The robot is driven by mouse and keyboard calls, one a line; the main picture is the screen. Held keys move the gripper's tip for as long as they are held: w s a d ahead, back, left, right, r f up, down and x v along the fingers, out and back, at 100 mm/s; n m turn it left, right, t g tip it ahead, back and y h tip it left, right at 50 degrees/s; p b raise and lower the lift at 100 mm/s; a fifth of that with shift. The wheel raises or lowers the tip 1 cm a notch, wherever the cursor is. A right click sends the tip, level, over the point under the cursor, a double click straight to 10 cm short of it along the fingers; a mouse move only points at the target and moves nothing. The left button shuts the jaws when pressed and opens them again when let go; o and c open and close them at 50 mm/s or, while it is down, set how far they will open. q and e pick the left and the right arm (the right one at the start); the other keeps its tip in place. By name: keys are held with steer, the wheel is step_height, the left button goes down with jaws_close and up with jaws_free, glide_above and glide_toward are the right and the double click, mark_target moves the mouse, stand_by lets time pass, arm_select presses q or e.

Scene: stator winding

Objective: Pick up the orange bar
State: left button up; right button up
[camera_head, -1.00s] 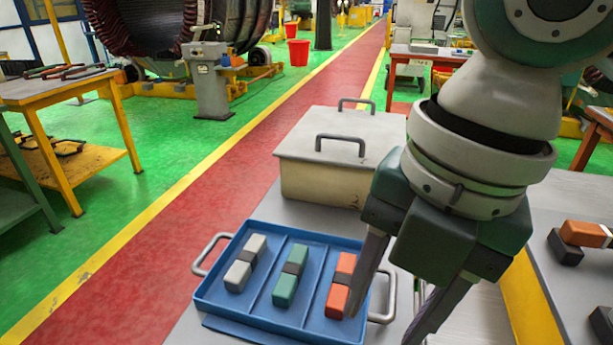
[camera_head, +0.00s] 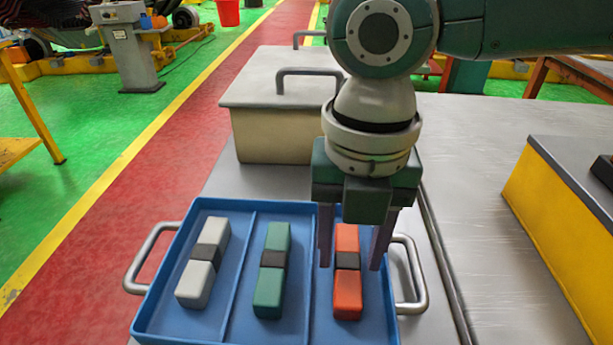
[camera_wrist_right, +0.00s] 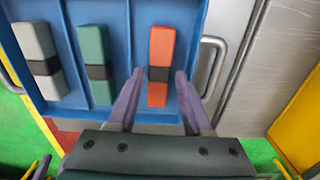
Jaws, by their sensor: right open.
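The orange bar (camera_head: 347,287) with a dark middle band lies in the right compartment of the blue tray (camera_head: 180,322). It also shows in the right wrist view (camera_wrist_right: 161,46). My right gripper (camera_head: 350,266) points down over that compartment, open and empty, with one finger on each side of the bar's dark band in the picture. In the right wrist view its fingertips (camera_wrist_right: 159,72) flank the lower part of the bar, with gaps on both sides. I cannot tell the exact height of the fingertips. My left gripper is not in view.
A white bar (camera_head: 195,284) and a green bar (camera_head: 268,292) lie in the tray's other compartments. Tray handles (camera_head: 412,275) stick out at both sides. A beige lidded box (camera_head: 270,135) stands behind the tray. A yellow-sided block (camera_head: 545,205) stands at right; grey table between is clear.

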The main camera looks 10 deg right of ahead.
steer(key=shift+f, duration=0.75)
steer(key=shift+w, duration=0.1)
jaws_close()
